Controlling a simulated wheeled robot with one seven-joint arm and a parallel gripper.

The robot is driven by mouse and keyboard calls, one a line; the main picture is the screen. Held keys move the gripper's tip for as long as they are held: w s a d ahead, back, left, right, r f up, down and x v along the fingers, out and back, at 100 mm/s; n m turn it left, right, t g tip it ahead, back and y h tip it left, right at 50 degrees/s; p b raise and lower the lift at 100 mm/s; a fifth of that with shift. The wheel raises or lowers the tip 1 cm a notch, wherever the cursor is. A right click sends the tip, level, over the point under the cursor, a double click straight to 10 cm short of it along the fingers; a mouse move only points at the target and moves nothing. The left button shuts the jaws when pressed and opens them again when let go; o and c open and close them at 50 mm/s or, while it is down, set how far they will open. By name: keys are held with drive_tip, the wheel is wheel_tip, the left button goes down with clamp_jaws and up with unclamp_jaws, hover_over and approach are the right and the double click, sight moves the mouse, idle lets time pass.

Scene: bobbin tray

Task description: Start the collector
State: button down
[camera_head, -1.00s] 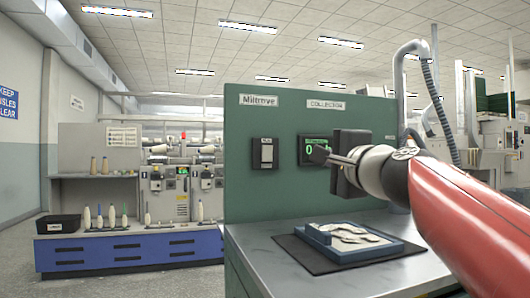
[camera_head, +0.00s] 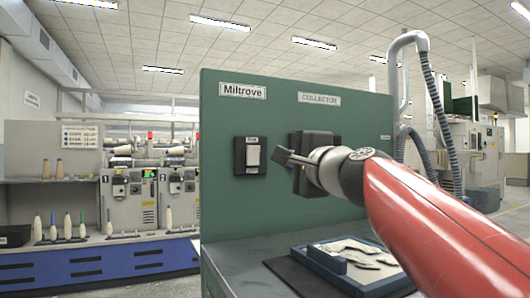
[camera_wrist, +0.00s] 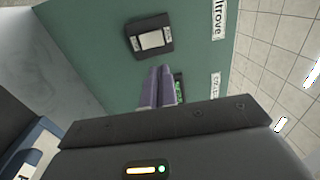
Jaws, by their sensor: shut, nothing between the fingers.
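A dark-framed switch with a pale rocker plate (camera_head: 252,155) is on the green panel, left under the COLLECTOR sign (camera_head: 319,99). It also shows in the wrist view, near the top (camera_wrist: 151,39). My gripper (camera_head: 280,156) is shut and empty, just right of the switch in the head view. In the wrist view its paired fingers (camera_wrist: 157,74) end a little below the switch frame, apart from it in the picture. The gap to the panel is hard to judge. A green-lit display (camera_wrist: 179,91) shows partly behind the fingers in the wrist view; my gripper hides it in the head view.
The green panel (camera_head: 225,205) stands on a grey bench. A blue tray (camera_head: 330,270) with pale pieces lies on a dark mat below my arm. Left is a blue-fronted bench (camera_head: 100,268) with cones and machines. The space before the switch is clear.

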sight(255, 148)
drive_tip(key=p+x, duration=0.4)
drive_tip(key=x, duration=0.9)
drive_tip(key=shift+w+a, duration=0.1)
drive_tip(key=shift+w, duration=0.3)
drive_tip(key=shift+w+a+r, duration=0.1)
drive_tip(key=shift+w+r, duration=0.05)
drive_tip(key=shift+w, duration=0.05)
drive_tip(key=shift+s, duration=0.1)
